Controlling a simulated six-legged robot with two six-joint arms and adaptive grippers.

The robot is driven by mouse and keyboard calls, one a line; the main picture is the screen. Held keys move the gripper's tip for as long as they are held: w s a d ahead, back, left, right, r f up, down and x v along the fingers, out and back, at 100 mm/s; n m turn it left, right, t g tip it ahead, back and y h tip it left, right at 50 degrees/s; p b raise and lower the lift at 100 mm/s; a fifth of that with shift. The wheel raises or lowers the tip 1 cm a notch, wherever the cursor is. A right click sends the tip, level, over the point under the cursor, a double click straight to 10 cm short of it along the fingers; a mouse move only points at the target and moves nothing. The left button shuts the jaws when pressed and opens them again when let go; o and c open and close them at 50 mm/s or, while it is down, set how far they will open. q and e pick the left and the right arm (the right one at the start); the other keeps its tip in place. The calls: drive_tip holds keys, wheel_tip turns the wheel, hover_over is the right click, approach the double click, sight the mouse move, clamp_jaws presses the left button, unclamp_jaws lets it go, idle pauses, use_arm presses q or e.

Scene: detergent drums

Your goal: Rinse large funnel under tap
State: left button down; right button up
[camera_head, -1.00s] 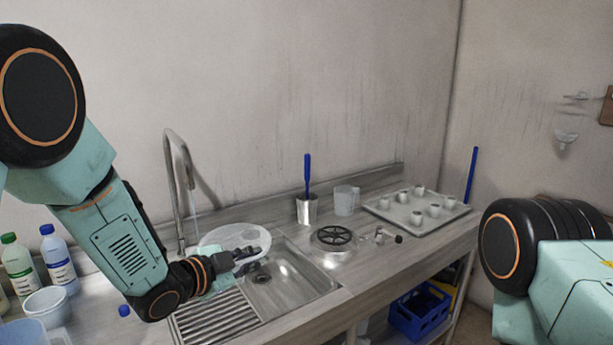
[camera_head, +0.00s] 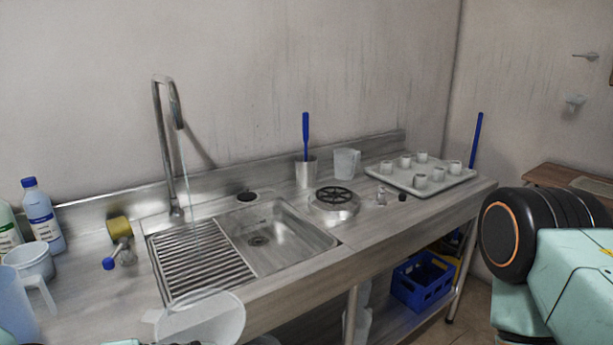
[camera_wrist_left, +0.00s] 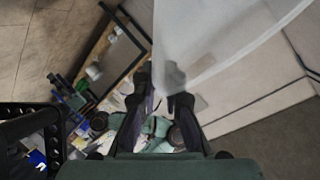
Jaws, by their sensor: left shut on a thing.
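The large funnel (camera_head: 205,318), translucent white, is at the bottom of the head view, in front of the sink's near edge. In the left wrist view the funnel (camera_wrist_left: 215,35) fills the upper middle and right. My left gripper (camera_wrist_left: 165,85) is shut on its edge. In the head view only a sliver of my left arm shows at the bottom edge. The tap (camera_head: 160,130) stands behind the sink, and a thin water stream (camera_head: 186,165) falls from its spout toward the ribbed drainboard (camera_head: 200,262). My right gripper is out of view; only part of my right arm shows.
The sink basin (camera_head: 285,240) is empty. A yellow-and-grey item (camera_head: 119,228) lies left of the drainboard, near bottles (camera_head: 43,215) and a white tub (camera_head: 28,260). A round burner-like stand (camera_head: 334,203), a jug (camera_head: 346,163) and a tray of cups (camera_head: 440,181) stand right.

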use_arm(q)
drive_tip(key=f+b, duration=0.1)
drive_tip(key=a+f+n+t+b, duration=0.1)
drive_tip(key=shift+s+a+f+y+b, duration=0.2)
drive_tip(key=shift+f+y+b, duration=0.1)
drive_tip(key=shift+y, duration=0.1)
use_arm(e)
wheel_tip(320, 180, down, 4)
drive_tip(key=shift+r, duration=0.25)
use_arm(q)
drive_tip(key=shift+w, duration=0.1)
drive_tip(key=shift+r, duration=0.1)
